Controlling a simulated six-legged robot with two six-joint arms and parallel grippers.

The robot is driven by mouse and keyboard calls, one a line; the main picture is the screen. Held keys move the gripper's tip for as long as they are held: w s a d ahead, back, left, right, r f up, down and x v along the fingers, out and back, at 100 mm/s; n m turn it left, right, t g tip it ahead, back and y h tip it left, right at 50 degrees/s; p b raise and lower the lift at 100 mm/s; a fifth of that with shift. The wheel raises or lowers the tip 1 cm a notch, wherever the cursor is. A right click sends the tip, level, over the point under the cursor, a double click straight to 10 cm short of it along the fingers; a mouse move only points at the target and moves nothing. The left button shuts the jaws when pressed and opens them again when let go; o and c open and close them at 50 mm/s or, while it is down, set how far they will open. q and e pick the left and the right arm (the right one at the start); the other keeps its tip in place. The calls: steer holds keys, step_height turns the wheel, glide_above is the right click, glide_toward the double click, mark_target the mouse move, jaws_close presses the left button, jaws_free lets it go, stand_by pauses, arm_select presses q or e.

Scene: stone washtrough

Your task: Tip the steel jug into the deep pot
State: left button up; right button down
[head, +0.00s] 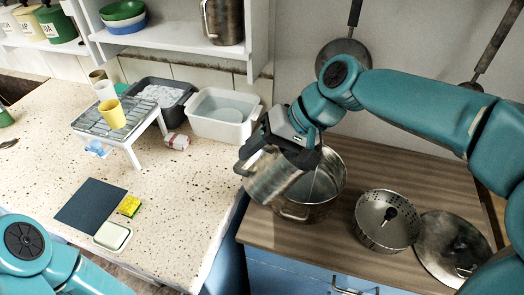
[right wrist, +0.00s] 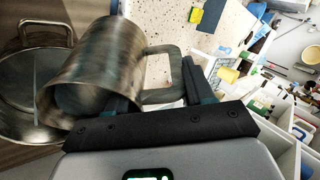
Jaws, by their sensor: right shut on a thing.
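The steel jug (head: 272,180) is tilted in my right gripper (head: 292,150), above the left side of the deep pot (head: 325,190). In the right wrist view, the jug (right wrist: 95,62) has its handle (right wrist: 165,58) between the two dark fingers of the right gripper (right wrist: 160,92). The deep pot also shows in the right wrist view (right wrist: 25,85), beside and beyond the jug. The pot stands on the wooden top, partly hidden by the jug. A thin pale line shows inside it; I cannot tell whether it is liquid. My left gripper is out of frame.
A steel strainer (head: 387,220) and a round lid (head: 450,248) lie right of the pot. On the speckled counter (head: 165,210) are a white rack (head: 115,125) with a yellow cup (head: 111,113), two tubs (head: 222,118), a sponge (head: 129,206) and a dark mat (head: 90,205).

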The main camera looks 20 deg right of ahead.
mark_target(279, 149)
steer(key=shift+d+r+y+b, duration=0.1)
steer(key=shift+d+y+b, duration=0.3)
steer(key=shift+b, duration=0.35)
stand_by(1.4)
steer(key=shift+r, duration=0.1)
steer(key=shift+d+y+b, duration=0.25)
steer(key=shift+y+b, duration=0.05)
steer(key=shift+b, duration=0.3)
stand_by(0.8)
stand_by(0.4)
steer(key=shift+d, duration=0.1)
stand_by(0.8)
steer(key=shift+d+y+b, duration=0.2)
steer(key=shift+y+b, duration=0.2)
steer(key=shift+b, duration=0.15)
steer(key=shift+s+d+y+b, duration=0.1)
steer(key=shift+d+y+b, duration=0.2)
steer(key=shift+b, duration=0.3)
stand_by(1.6)
steer(key=shift+d+b, duration=0.25)
steer(key=shift+b, duration=0.15)
